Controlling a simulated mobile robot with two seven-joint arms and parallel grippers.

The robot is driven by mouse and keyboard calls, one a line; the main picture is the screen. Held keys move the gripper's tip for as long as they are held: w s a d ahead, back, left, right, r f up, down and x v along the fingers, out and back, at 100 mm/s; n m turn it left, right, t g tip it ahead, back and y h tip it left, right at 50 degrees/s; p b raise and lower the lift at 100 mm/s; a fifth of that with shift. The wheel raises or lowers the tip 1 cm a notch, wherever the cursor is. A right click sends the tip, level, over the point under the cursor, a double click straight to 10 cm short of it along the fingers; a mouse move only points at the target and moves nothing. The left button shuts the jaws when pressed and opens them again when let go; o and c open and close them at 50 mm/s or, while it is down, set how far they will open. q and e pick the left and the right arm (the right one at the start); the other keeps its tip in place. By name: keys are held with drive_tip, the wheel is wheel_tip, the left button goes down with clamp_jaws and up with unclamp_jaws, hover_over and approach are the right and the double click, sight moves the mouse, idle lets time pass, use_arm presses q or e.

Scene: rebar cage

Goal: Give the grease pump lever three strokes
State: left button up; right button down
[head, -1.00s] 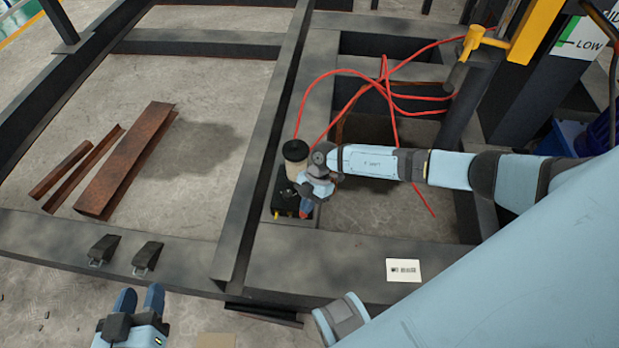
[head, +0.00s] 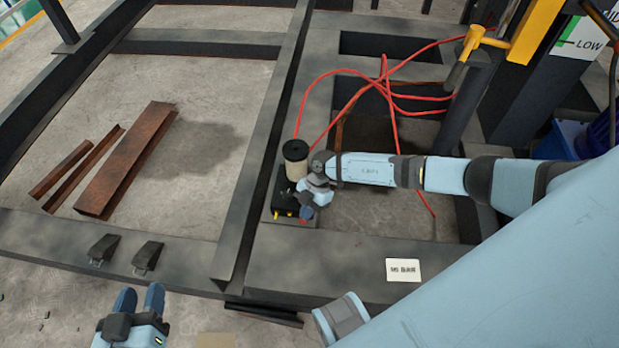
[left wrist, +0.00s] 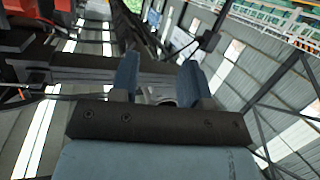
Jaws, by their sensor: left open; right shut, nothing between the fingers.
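The grease pump, a black block with a cream cylinder (head: 296,161) under a dark cap, stands on the grey frame in the middle of the head view. Yellow fittings show low on its front. My right gripper (head: 307,205) is shut and empty, at the pump's front right side. A small red tip (head: 303,217) shows just below its fingers; I cannot tell whether it is the lever's end. The rest of the lever is hidden by the gripper and wrist. My left gripper (head: 140,298) is open and empty, low at the left; its spread fingers (left wrist: 158,82) show in the left wrist view.
Red hoses (head: 388,100) loop behind the pump. Rusty steel pieces (head: 125,160) lie on the floor inside the frame at left. Two dark clips (head: 147,257) sit on the front beam. A white label (head: 403,270) lies on the frame. A yellow lever (head: 472,42) stands at upper right.

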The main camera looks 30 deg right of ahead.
drive_tip(key=shift+s+f, duration=0.1)
drive_tip(key=shift+f, duration=0.15)
drive_tip(key=shift+a+f, duration=0.15)
drive_tip(key=shift+f, duration=0.2)
use_arm(q)
drive_tip(key=s+a+f+g+y+p, duration=0.2)
drive_tip(key=a+f+g+p, duration=0.1)
drive_tip(key=f+p, duration=0.2)
drive_tip(key=p, duration=0.2)
drive_tip(key=shift+s+p, duration=0.15)
drive_tip(key=shift+p, duration=0.2)
use_arm(e)
drive_tip(key=w+d+r, duration=0.2)
drive_tip(key=w+r, duration=0.1)
drive_tip(key=r, duration=0.2)
drive_tip(key=w+d+r, duration=0.2)
drive_tip(key=r, duration=0.4)
drive_tip(key=shift+w+d+r, duration=0.2)
drive_tip(key=shift+w+d, duration=0.05)
drive_tip(key=shift+w, duration=0.15)
drive_tip(key=shift+s+f, duration=0.1)
drive_tip(key=shift+s+a+f, duration=0.3)
drive_tip(key=shift+f, duration=0.15)
use_arm(q)
drive_tip(key=shift+r, duration=0.1)
